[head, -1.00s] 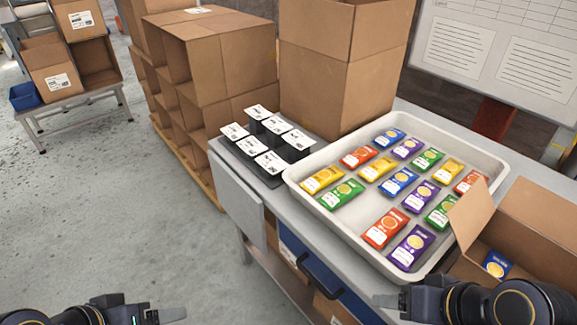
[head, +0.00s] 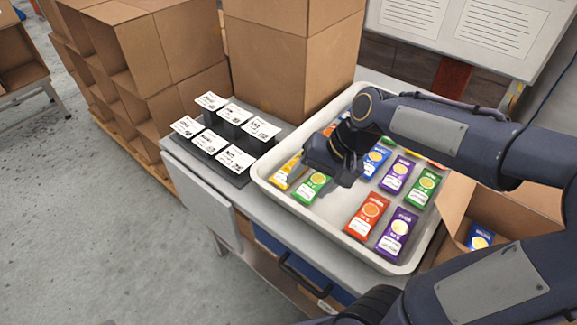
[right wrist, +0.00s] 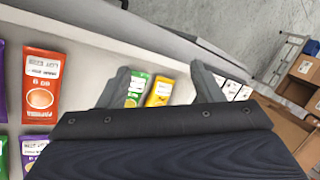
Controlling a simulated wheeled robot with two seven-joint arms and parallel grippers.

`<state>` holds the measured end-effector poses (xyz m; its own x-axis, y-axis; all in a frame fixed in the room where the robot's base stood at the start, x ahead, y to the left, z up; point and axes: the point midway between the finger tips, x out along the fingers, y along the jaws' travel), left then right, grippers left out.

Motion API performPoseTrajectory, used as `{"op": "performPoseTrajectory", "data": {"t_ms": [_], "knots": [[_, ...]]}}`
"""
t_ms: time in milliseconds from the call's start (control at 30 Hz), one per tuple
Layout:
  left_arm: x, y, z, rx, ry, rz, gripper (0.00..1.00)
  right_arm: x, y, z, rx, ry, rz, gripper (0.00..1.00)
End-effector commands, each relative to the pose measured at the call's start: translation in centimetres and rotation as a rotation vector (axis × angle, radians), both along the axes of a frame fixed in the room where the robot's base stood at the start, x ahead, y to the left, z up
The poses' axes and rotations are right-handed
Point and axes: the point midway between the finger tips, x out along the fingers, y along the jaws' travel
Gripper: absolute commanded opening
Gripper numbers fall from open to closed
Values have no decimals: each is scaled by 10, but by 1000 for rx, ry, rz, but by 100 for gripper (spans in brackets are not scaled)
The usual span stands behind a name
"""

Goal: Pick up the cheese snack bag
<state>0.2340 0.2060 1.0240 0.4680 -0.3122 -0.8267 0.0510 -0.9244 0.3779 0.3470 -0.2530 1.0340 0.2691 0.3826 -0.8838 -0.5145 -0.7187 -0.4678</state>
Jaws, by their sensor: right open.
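Snack bags in several colours lie flat in a white tray (head: 268,190). A yellow bag (head: 287,172) lies at the tray's left end beside a green bag (head: 312,185); my gripper partly covers this area. My right gripper (head: 338,168) is open and empty above the left part of the tray. In the right wrist view, the yellow bag (right wrist: 160,92) and green bag (right wrist: 136,90) show between its spread fingers, below them. My left gripper is out of view.
Black holders with white label cards (head: 225,133) stand left of the tray. A tall cardboard box (head: 292,60) is behind it. An open carton (head: 515,210) with a blue bag (head: 480,237) is at the right. My right arm hides the tray's back part.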

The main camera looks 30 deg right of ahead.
Motion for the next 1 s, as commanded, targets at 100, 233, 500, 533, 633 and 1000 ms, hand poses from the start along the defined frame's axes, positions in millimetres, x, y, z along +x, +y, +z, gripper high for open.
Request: {"op": "performPoseTrajectory", "data": {"t_ms": [100, 233, 500, 533, 633, 1000], "knots": [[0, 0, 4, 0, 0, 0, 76, 32, -11, -8, -5, 97, -88, 60], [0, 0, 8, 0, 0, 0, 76, 76, -27, -26, -52, 228, -232, 60], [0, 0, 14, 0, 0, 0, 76, 152, -49, -60, -248, 372, -490, 60], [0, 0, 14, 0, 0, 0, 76, 156, -50, -62, -265, 376, -505, 60], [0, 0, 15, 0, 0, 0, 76, 166, -51, -66, -300, 384, -540, 60], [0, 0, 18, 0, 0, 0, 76, 169, -50, -102, -312, 388, -552, 60]]}}
